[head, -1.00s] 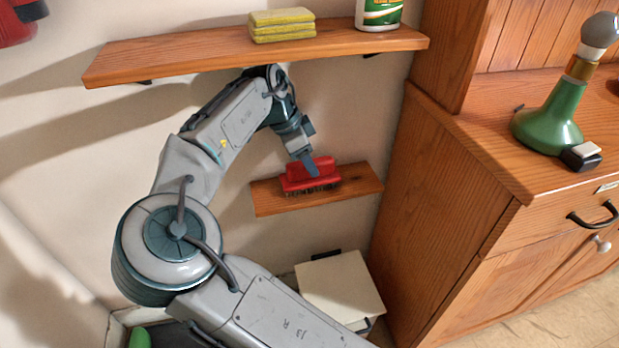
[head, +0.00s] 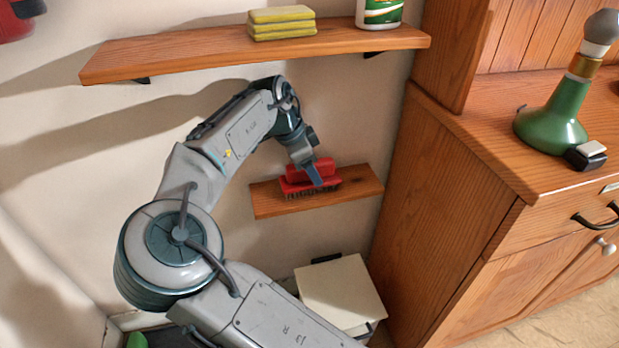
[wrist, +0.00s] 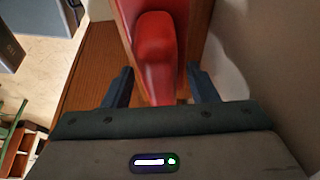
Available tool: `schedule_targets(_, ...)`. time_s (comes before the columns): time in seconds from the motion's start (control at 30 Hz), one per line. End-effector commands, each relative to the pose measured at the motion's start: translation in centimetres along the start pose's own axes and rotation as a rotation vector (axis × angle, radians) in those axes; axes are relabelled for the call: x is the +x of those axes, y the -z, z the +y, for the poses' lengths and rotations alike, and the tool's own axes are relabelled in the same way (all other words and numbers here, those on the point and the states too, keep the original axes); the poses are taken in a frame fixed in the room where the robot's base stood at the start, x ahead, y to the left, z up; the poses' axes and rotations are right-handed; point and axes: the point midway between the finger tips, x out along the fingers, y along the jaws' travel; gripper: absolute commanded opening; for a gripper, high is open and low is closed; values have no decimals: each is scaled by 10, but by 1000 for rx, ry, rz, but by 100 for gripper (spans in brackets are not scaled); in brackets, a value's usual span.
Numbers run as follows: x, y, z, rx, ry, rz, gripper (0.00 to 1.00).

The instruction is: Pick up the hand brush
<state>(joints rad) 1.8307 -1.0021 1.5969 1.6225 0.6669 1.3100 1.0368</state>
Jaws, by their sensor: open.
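The hand brush (head: 298,187) is red with dark bristles pointing down and lies on the small lower wooden shelf (head: 352,190). My gripper (head: 316,178) is at the brush, reaching down from above. In the wrist view, the red brush (wrist: 160,45) runs up the picture between the two dark fingers of my gripper (wrist: 158,88). The fingers are open, one on either side of the brush, with a visible gap on each side. In the head view, one finger hides part of the brush.
Above is a longer wooden shelf (head: 200,58) with stacked yellow sponges (head: 282,23) and a white-green container (head: 380,12). A wooden cabinet (head: 450,190) stands close on the right, bearing a green lamp-like object (head: 553,125). A pale box (head: 340,290) is below. The wall is close behind.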

Motion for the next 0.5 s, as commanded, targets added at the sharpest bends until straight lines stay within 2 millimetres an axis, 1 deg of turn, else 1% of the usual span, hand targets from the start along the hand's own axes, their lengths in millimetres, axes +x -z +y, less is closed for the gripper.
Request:
schedule_targets(0.1,2,-1,0,0,0,0,53)
schedule_targets(0.17,1,0,0,0,0,0,36)
schedule_targets(0.2,1,0,0,0,0,0,25)
schedule_targets(0.27,1,0,0,0,0,0,8)
schedule_targets(0.3,1,0,0,0,0,0,1)
schedule_targets(0.5,1,0,0,0,0,0,2)
